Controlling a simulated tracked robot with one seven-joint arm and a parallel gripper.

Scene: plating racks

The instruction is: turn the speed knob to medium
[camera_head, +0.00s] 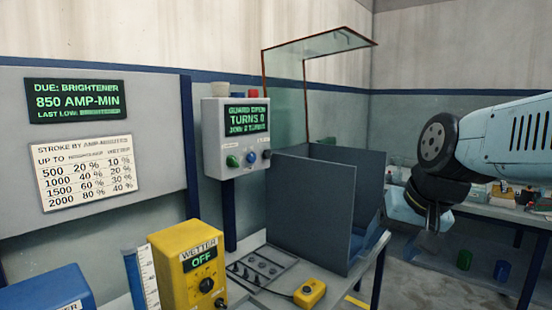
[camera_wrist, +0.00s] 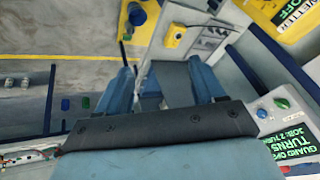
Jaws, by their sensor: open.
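A grey control box (camera_head: 213,143) hangs at the centre of the head view. It has a green-lettered screen (camera_head: 247,118) reading "GUARD OPEN, TURNS 0". The box's screen also shows at the right of the wrist view (camera_wrist: 290,145). My gripper (camera_head: 420,215) is at the right, well apart from the box. In the wrist view its blue fingers (camera_wrist: 160,78) are spread and empty.
A yellow box (camera_head: 172,262) labelled "WETTER OFF" has its own dark knob (camera_head: 206,285). A grey-blue open bin (camera_head: 312,205) and a framed clear guard (camera_head: 289,100) stand between the box and my arm. A yellow pendant (camera_head: 309,293) lies on the table.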

